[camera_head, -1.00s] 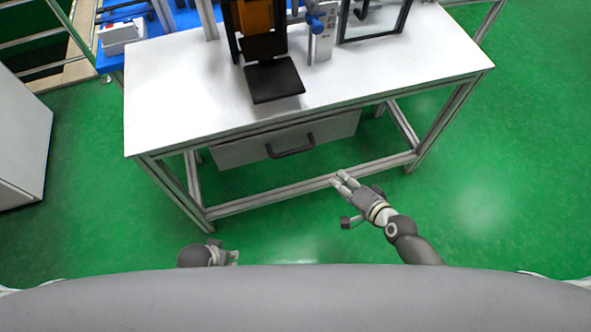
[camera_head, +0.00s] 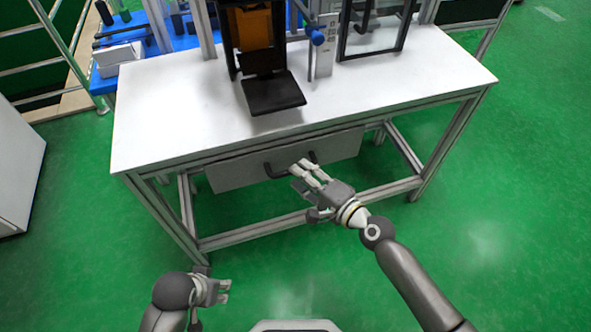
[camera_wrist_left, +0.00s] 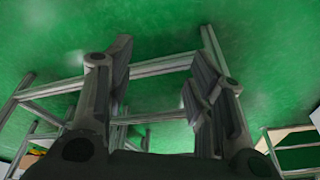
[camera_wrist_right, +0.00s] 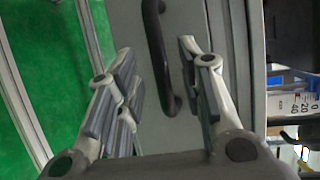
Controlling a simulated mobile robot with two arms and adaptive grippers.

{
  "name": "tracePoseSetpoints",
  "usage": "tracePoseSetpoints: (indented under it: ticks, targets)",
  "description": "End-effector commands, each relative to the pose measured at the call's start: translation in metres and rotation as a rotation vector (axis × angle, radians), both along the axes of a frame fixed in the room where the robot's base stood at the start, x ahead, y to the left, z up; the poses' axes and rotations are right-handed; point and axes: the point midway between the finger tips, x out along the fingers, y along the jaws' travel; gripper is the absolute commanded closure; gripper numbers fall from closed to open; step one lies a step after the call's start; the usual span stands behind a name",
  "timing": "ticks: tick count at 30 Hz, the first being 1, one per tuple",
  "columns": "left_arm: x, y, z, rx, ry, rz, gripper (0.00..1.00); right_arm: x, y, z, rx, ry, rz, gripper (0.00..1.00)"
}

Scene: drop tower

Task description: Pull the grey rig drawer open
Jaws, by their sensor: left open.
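The grey rig drawer (camera_head: 233,175) is under the white table top, its front facing me. It looks shut. Its dark bar handle (camera_head: 270,168) is partly hidden by my right gripper (camera_head: 303,175) in the head view. In the right wrist view, the handle (camera_wrist_right: 155,40) shows just beyond and between the spread fingers of that gripper (camera_wrist_right: 157,62), against the drawer front (camera_wrist_right: 200,18). The right gripper is open and does not appear to hold the handle. My left gripper (camera_head: 226,291) is open and empty, low at the left, away from the drawer.
The white table (camera_head: 165,110) stands on a metal frame with a low crossbar (camera_head: 250,232). A drop rig with a black plate (camera_head: 273,93) stands on top. A white cabinet (camera_head: 15,165) is at the left. The green floor in front is clear.

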Motion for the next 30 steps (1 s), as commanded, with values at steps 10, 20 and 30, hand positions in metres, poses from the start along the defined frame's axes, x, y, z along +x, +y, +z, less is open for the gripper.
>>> tracePoseSetpoints:
  ticks: [10, 20, 30]
  targets:
    - [0.001, 0.0, 0.011, -0.001, -0.009, 0.002, 0.51, 0.024, 0.021, -0.006, -0.001, -0.001, 0.0, 0.65]
    - [0.0, 0.0, 0.012, -0.001, -0.008, 0.002, 0.51, 0.024, 0.021, -0.006, -0.002, -0.001, -0.001, 0.76]
    - [-0.001, 0.0, 0.011, 0.0, -0.005, 0.002, 0.51, 0.024, 0.021, -0.007, -0.002, -0.001, -0.001, 1.0]
